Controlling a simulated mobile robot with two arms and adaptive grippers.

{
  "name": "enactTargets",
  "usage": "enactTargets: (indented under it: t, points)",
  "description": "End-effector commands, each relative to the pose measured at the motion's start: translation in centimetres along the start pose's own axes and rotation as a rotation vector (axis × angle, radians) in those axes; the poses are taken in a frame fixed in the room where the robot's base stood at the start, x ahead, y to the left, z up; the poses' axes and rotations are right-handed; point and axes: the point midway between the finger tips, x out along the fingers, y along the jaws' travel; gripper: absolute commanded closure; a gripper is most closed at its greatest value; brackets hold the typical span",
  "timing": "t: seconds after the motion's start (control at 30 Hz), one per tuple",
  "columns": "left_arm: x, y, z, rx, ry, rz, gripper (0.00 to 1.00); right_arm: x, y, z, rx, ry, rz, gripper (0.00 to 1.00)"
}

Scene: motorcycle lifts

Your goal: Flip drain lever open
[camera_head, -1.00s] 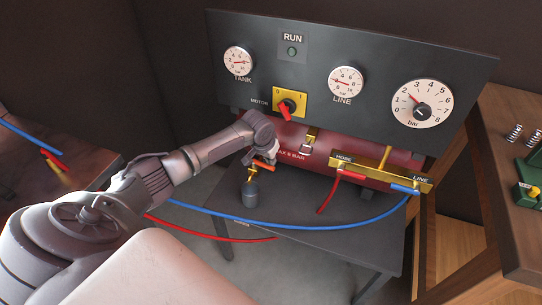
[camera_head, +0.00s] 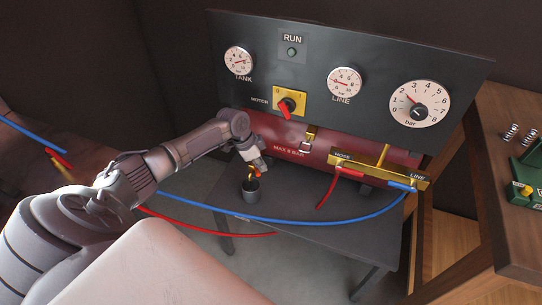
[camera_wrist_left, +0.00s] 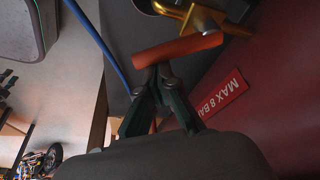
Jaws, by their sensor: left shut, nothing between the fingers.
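The drain lever (camera_wrist_left: 178,50) is an orange-red handle on a brass valve (camera_wrist_left: 202,18) in the left wrist view. In the head view only a small orange part of the lever (camera_head: 258,174) shows, below my left gripper (camera_head: 259,167). In the left wrist view my left gripper (camera_wrist_left: 157,80) is shut and empty. Its fingertips are right at the lever's side, touching or nearly so. A dark cup (camera_head: 250,190) stands under the valve on the grey table. My right gripper is not in view.
The red tank (camera_head: 290,143) with its MAX 8 BAR label (camera_wrist_left: 222,97) is close beside the gripper. A blue hose (camera_head: 290,222) and a red hose (camera_head: 215,228) cross in front. The gauge panel (camera_head: 310,70) rises behind.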

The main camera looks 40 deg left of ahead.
Motion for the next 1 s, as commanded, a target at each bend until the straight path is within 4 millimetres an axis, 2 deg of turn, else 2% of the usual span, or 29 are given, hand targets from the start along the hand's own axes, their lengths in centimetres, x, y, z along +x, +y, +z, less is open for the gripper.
enactTargets:
  t: [0.2,0.53,1.0]
  points:
    - [-0.1,0.1,1.1,0.189,0.001,0.069,1.0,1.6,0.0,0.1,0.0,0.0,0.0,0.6]
    - [-0.8,0.0,2.4,0.422,0.0,0.154,1.0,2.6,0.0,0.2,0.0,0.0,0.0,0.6]
    - [-1.1,-0.1,3.1,0.431,-0.001,0.158,1.0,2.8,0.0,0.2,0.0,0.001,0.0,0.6]
